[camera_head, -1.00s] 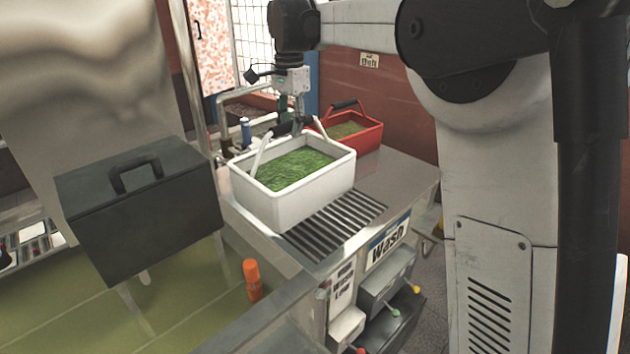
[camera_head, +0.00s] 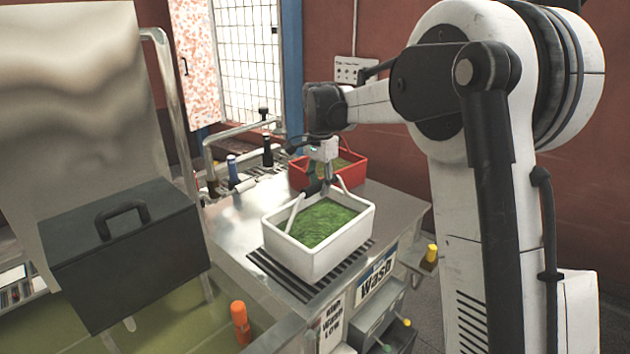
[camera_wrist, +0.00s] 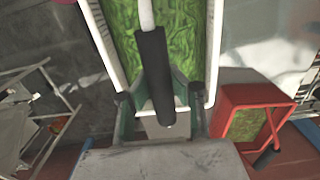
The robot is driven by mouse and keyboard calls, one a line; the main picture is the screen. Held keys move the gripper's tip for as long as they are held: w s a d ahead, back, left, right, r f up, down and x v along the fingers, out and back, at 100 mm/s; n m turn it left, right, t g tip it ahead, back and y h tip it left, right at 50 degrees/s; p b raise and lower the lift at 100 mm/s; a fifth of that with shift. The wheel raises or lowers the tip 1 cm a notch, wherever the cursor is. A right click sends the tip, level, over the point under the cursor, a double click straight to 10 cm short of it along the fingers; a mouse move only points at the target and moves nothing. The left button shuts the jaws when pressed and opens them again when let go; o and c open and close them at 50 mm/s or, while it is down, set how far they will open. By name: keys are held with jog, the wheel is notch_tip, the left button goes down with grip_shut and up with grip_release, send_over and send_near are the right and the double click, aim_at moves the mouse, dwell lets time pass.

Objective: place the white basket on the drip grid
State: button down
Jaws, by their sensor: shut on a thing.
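The white basket (camera_head: 318,262), full of green leafy stuff, is over the drip grid (camera_head: 268,265) on the steel counter. The grid's dark slats show along the basket's left, front and right sides. I cannot tell whether the basket rests on the grid or hangs just above it. My gripper (camera_head: 322,184) is shut on the basket's dark handle grip, above its back part. In the wrist view the dark handle grip (camera_wrist: 153,80) lies between my gripper's fingers (camera_wrist: 160,105), with the green filling beyond it.
A red basket (camera_head: 312,174) with green filling stands just behind the white one. Bottles (camera_head: 233,170) and a tap pipe stand at the back left. A dark lidded box (camera_head: 125,265) is at the left, and an orange-capped bottle (camera_head: 240,322) at the front.

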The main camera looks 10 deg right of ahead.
jog(key=shift+f+p, duration=0.35)
jog(key=shift+f, duration=1.45)
jog(key=c, duration=1.7)
grip_release()
jog(key=shift+o, duration=0.2)
